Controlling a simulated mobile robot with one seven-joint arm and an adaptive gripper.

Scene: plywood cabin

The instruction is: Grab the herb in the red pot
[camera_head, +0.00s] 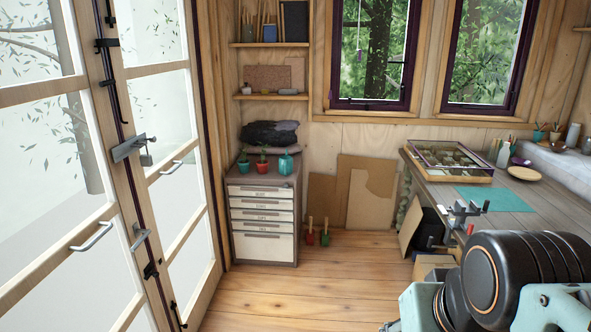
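A small red pot (262,167) with a green herb growing from it stands on top of the drawer cabinet (263,225) by the back wall. It is upright between a teal pot with a plant (243,166) on its left and a teal rounded vessel (286,163) on its right. My arm fills the lower right corner, far from the cabinet and nearer the camera. My gripper cannot be made out in this view.
The workbench (502,196) runs along the right side with a display case (449,160) on it. Glass doors (85,200) stand on the left. Boards (368,192) lean on the back wall. The wooden floor before the cabinet (275,295) is clear.

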